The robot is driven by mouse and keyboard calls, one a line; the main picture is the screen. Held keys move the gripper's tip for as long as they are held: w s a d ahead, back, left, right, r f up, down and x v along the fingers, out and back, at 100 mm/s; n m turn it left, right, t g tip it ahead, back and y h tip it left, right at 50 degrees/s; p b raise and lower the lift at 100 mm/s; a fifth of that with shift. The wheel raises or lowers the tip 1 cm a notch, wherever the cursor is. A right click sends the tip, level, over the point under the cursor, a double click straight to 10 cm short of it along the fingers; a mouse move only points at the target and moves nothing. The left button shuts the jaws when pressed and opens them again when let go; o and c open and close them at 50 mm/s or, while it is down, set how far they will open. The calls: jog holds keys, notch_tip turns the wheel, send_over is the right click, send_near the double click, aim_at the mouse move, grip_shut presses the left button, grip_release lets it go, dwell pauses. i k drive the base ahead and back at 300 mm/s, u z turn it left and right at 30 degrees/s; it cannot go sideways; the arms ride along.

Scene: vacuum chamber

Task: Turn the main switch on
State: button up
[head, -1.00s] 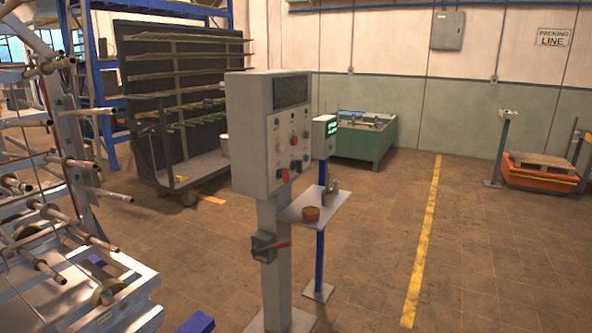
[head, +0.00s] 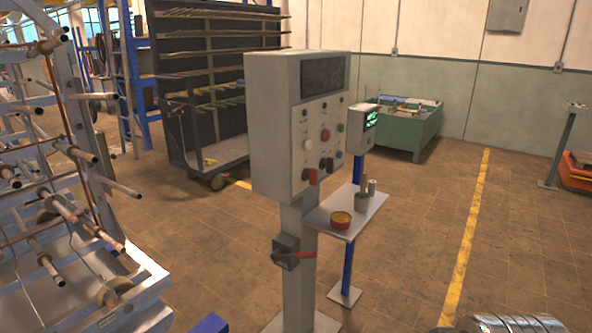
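A grey control cabinet (head: 275,125) stands on a post (head: 299,220) in the middle of the head view. Its panel carries a dark display (head: 323,75), several buttons and knobs, and a red switch (head: 313,177) low on the panel. Lower on the post is a small dark switch box (head: 286,250) with a red lever handle (head: 297,255) pointing right, roughly level. I cannot tell from labels which one is the main switch. My gripper is not in view.
A small shelf (head: 345,212) beside the post holds a red-rimmed bowl (head: 341,220) and grey cylinders. A metal rack with rods (head: 85,240) stands close at left. A ribbed metallic part shows at the bottom right edge. Floor is free to the right, along the yellow line (head: 466,240).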

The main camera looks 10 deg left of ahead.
aim_at(311, 174)
jog(key=u, duration=0.35)
jog(key=i, duration=0.6)
jog(key=u, duration=0.8)
jog(key=i, duration=0.45)
jog(key=u, duration=0.2)
